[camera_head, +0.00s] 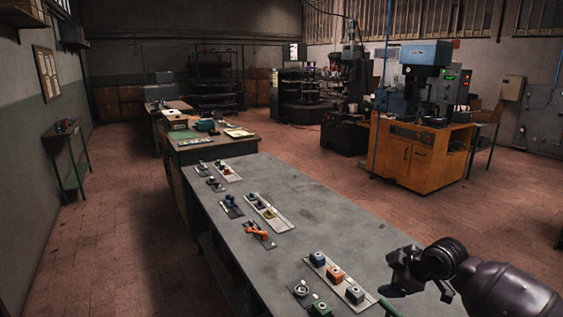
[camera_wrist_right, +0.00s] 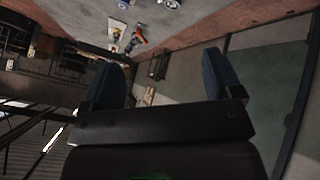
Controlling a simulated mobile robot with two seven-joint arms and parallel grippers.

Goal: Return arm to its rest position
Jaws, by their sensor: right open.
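My right arm (camera_head: 495,287) comes in at the lower right of the head view. Its dark gripper (camera_head: 401,272) is in the air over the right side of the grey table (camera_head: 310,205). In the right wrist view the two blue-padded fingers of the right gripper (camera_wrist_right: 168,78) stand wide apart with nothing between them. The gripper is open and empty. My left gripper is not in either view.
On the table lie pale trays with small parts, including a near tray (camera_head: 343,285) with blue and orange blocks. An orange part (camera_head: 257,233) lies at the left edge. An orange cabinet with a machine (camera_head: 421,153) stands behind. The table's middle is bare.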

